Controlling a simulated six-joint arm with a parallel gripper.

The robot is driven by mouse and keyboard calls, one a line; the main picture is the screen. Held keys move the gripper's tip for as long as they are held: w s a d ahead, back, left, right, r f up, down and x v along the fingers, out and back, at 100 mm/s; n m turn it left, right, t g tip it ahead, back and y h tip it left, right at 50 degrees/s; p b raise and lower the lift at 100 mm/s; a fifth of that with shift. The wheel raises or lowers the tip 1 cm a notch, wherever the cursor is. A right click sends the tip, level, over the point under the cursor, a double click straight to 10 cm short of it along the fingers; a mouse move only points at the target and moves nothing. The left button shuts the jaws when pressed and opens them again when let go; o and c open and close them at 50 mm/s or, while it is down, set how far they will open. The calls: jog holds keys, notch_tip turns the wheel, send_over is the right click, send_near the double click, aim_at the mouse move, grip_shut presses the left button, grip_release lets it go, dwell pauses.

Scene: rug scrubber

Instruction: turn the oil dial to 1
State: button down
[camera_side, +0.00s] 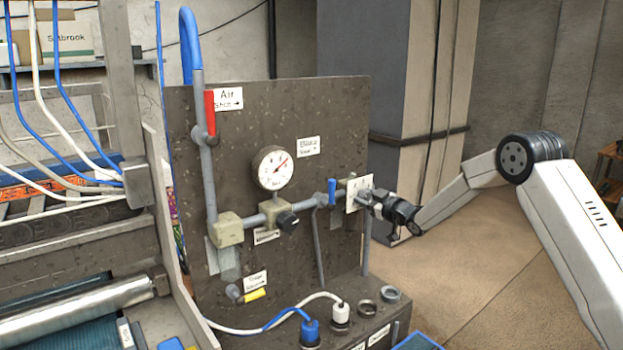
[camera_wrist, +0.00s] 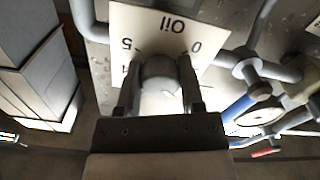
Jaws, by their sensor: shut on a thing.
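The oil dial (camera_wrist: 160,76) is a grey round knob in front of a white plate (camera_wrist: 120,22) marked "Oil", with 0, 5 and 4 readable in the wrist view. The 1 is not visible there, and I cannot tell the dial's setting. My gripper (camera_wrist: 160,100) is shut on the dial, with one dark finger on each side. In the side view the oil plate (camera_side: 353,193) stands at the panel's right edge, and my gripper (camera_side: 376,204) reaches it from the right, hiding most of the dial.
The dark panel (camera_side: 335,105) carries a pressure gauge (camera_side: 273,168), a black knob (camera_side: 288,221), a red lever (camera_side: 210,112) and a blue lever (camera_side: 332,191) close left of the oil plate. Plugs and sockets sit on the ledge below. The floor at right is open.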

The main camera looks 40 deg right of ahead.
jog(key=n, duration=0.5)
jog(key=shift+n, duration=0.4)
jog(key=shift+c, duration=1.1)
grip_release()
jog(key=shift+s, duration=0.2)
jog(key=s, duration=0.7)
jog(key=shift+s, duration=0.25)
